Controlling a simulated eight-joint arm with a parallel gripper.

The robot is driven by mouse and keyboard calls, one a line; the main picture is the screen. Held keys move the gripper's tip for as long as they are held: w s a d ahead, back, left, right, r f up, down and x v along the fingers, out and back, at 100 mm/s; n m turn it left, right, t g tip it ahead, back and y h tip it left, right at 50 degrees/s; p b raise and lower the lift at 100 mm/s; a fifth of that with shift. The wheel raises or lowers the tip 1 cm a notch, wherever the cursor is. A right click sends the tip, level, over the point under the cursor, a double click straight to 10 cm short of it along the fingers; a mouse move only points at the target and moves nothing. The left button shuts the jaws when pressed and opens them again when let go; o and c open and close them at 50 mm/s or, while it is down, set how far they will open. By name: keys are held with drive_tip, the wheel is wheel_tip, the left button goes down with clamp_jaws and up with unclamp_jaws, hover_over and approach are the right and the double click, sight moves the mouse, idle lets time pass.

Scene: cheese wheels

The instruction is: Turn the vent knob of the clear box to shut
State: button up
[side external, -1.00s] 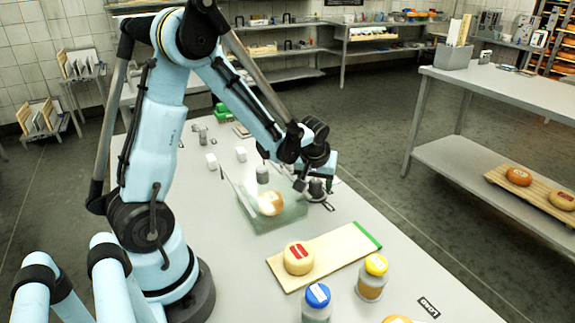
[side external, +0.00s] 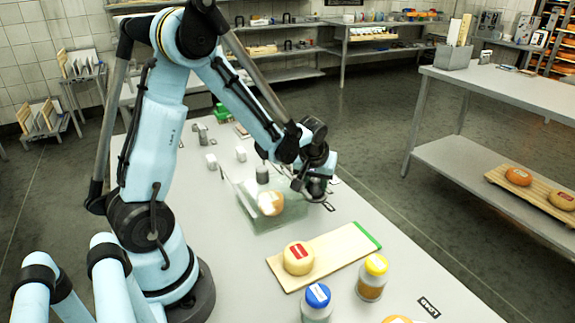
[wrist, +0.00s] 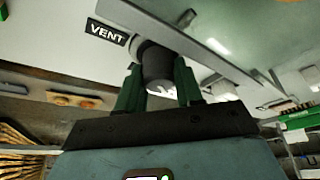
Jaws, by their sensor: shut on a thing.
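The clear box (side external: 262,222) stands on the grey bench in the side view, with an orange cheese wheel (side external: 270,203) inside it. The dark grey vent knob (wrist: 157,64) shows in the wrist view, beside a black VENT label (wrist: 106,32). My gripper (wrist: 159,82) is shut on the knob, with one green finger on either side of it. In the side view my gripper (side external: 317,190) is at the right side of the box, and my wrist hides the knob. The knob's turn position cannot be read.
A wooden board (side external: 330,256) with a red-labelled cheese (side external: 298,258) lies in front of the box. A yellow-lidded jar (side external: 372,280) and a blue-lidded jar (side external: 317,302) stand nearby. Small white blocks (side external: 241,154) sit behind the box.

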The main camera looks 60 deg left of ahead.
drive_tip(key=m+t+h, duration=0.1)
drive_tip(key=m, duration=0.3)
drive_tip(key=shift+a+m, duration=0.1)
drive_tip(key=shift+m, duration=0.2)
drive_tip(key=m+h, duration=0.2)
drive_tip(key=m, duration=0.2)
drive_tip(key=shift+m, duration=0.4)
drive_tip(key=shift+w, duration=0.1)
drive_tip(key=o, duration=1)
drive_tip(key=shift+o, duration=0.2)
drive_tip(key=v, duration=1.2)
drive_tip(key=shift+a, duration=0.1)
